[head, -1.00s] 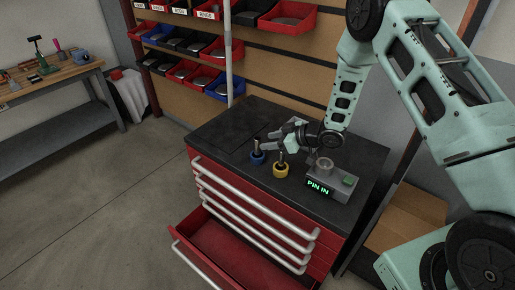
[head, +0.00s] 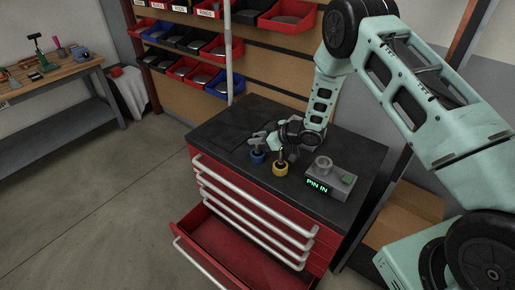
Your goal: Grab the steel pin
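Two upright pins stand on the dark top of the red tool cabinet in the head view. One is a dark grey pin in a blue round base (head: 258,157). The other is a brass-looking pin in a yellow round base (head: 280,169). The dark grey one looks more like steel, but it is small. My gripper (head: 264,140) is low over the cabinet, at the top of the blue-based pin, its fingers pointing left. The fingers look apart. They partly hide that pin's top, and I cannot tell whether they touch it.
A grey device (head: 329,176) with a round socket, a green button and a lit "PIN IN" display stands to the right. The cabinet's bottom drawer (head: 232,250) is pulled open. Racks of red, blue and black bins (head: 215,52) stand behind. The cabinet top's left part is clear.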

